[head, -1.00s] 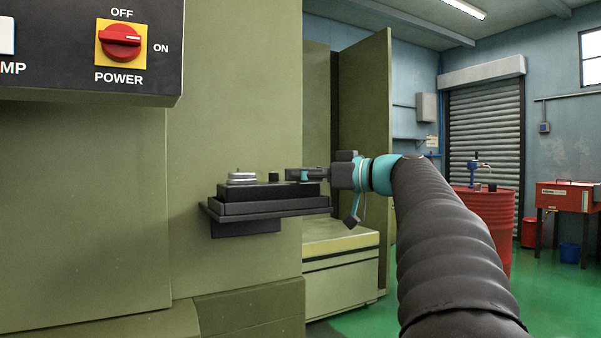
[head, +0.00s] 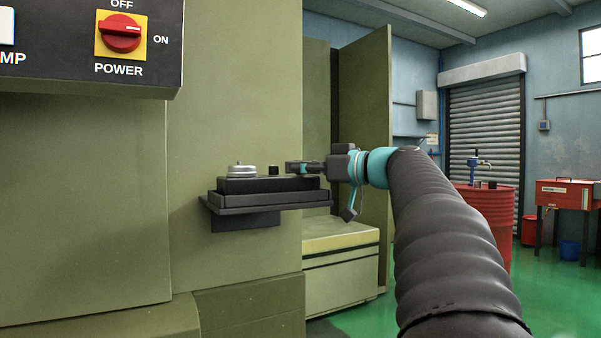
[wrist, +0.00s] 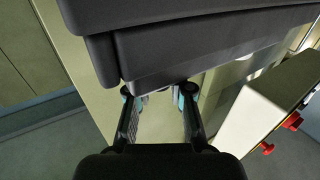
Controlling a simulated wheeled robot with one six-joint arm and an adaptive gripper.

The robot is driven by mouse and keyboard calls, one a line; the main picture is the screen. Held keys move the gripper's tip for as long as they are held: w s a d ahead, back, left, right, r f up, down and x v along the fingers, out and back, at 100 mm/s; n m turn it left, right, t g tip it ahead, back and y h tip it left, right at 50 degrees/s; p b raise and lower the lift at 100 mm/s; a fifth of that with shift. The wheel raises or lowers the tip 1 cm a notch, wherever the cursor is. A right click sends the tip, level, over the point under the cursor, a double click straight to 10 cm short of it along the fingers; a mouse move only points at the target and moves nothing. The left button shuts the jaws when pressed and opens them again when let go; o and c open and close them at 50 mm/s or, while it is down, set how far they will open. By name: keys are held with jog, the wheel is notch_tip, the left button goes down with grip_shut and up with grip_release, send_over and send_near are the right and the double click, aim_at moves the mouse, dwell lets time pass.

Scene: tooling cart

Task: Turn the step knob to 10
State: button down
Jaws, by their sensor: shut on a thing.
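A dark control box (head: 265,186) sits on a bracketed shelf on the green machine. On its top stand a silver round handwheel (head: 242,171) and a small black knob (head: 273,170). My gripper (head: 291,168) reaches in level from the right, just above the box's right end. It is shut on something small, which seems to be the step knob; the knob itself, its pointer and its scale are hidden. In the wrist view the two fingers (wrist: 160,92) stand apart, with grey parts between the tips, beside the dark box overhead.
A panel with a red POWER switch (head: 122,33) hangs at the upper left. The machine's open door (head: 365,130) stands behind my wrist.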

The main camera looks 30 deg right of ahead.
jog(key=m+h+b, duration=0.1)
jog(key=m+t+h+b, duration=0.1)
jog(key=b, duration=0.1)
jog(key=shift+s+a+f+h, duration=0.1)
jog(key=shift+a+f+h, duration=0.05)
jog(key=shift+f+h, duration=0.2)
jog(key=shift+r+m+t+h+b, duration=0.15)
jog(key=shift+m+t+h+b, duration=0.45)
jog(key=shift+m+h+b, duration=0.5)
jog(key=h, duration=0.1)
jog(key=m+h, duration=0.1)
jog(key=h, duration=0.1)
jog(key=m+h, duration=0.1)
jog(key=shift+r+t+h+p, duration=0.3)
jog(key=shift+r+h+p, duration=0.05)
jog(key=shift+m+h+p, duration=0.65)
jog(key=shift+m+h, duration=0.05)
jog(key=shift+h, duration=0.1)
jog(key=shift+f+m+h+p, duration=0.1)
jog(key=shift+m+h+p, duration=0.45)
jog(key=shift+h, duration=0.25)
jog(key=c, duration=1)
grip_release()
